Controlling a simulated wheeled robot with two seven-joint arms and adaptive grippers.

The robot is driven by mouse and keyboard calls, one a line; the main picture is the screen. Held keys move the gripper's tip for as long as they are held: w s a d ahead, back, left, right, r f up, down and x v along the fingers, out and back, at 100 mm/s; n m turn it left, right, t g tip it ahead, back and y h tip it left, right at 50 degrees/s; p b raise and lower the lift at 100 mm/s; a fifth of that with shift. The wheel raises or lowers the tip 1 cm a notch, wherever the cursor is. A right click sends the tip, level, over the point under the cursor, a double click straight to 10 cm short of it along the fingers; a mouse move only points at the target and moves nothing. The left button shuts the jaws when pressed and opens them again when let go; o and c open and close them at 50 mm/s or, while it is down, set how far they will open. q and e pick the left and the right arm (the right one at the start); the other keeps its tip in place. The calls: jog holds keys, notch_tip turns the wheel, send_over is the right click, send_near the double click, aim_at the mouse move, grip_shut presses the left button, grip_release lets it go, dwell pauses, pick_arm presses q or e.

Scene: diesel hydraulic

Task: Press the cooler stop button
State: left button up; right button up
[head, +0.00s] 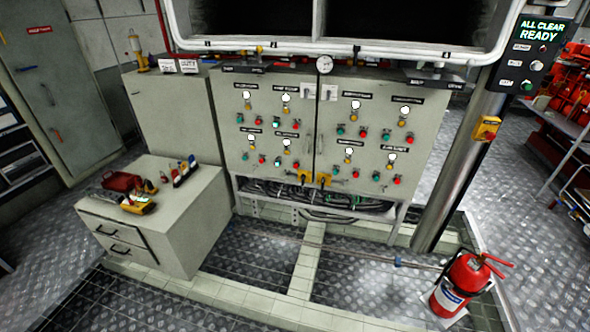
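A pale green control cabinet (228,150) with two doors stands in the middle of the head view. Its doors carry several labelled groups, each with a lit white lamp, a yellow-ringed switch, and green and red buttons. One red button (397,180) is at the lower right and another red button (257,121) is at the upper left. The black label plates (407,98) are too small to read, so I cannot tell which group is the cooler's. Neither of my grippers shows in this view.
A low cabinet (180,225) with tools on top stands at the front left. A red fire extinguisher (455,290) stands at the front right, near a grey pillar (460,170). A sign (540,30) reads "ALL CLEAR READY". Metal floor lies before the control cabinet, crossed by low pale curbs.

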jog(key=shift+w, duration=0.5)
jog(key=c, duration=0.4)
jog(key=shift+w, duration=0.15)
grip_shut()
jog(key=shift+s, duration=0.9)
